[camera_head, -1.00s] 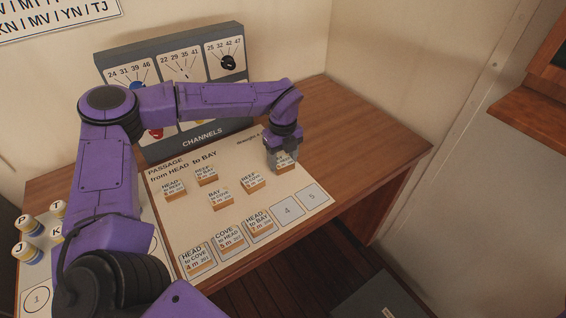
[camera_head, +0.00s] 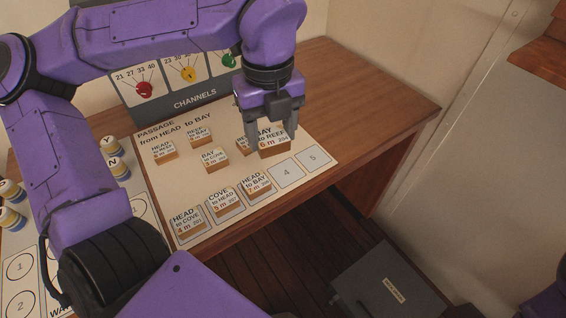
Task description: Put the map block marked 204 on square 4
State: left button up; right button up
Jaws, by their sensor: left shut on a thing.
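My left gripper (camera_head: 270,115) is shut on a map block (camera_head: 272,146) that reads "BAY to REEF 6 m", with a small number that looks like 204. The block is held above the passage sheet (camera_head: 188,168). Square 4 (camera_head: 287,173) is a bare printed square on the sheet's front row, just below and right of the held block in the picture. Square 5 (camera_head: 313,157) beside it is also bare. The block HEAD to BAY (camera_head: 257,187) sits left of square 4. My right gripper is not in view.
Blocks COVE to HEAD (camera_head: 222,203) and HEAD to COVE (camera_head: 187,224) fill the row's left squares. Several loose blocks lie behind, one partly hidden by the held block. The channels panel (camera_head: 195,98) stands at the back. The desk's right side (camera_head: 370,100) is clear.

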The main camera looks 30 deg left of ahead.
pick_arm(q)
jog(key=s+d+f+n, duration=0.1)
jog(key=s+d, duration=0.5)
jog(key=shift+n, duration=0.7)
jog(key=w+a+f+p, duration=0.1)
jog(key=w+a+f, duration=0.1)
jog(key=w+f, duration=0.1)
jog(key=w+a+f+p, duration=0.1)
jog(key=w+a+f, duration=0.1)
jog(key=w+f, duration=0.1)
jog(key=w+a+f+p, duration=0.1)
jog(key=w+a+f, duration=0.1)
jog(key=w+f, duration=0.2)
jog(key=shift+w+a, duration=0.15)
jog(key=shift+w, duration=0.6)
jog(key=f, duration=0.3)
jog(key=shift+w+a, duration=0.15)
jog(key=shift+w, duration=0.05)
jog(key=shift+f, duration=0.4)
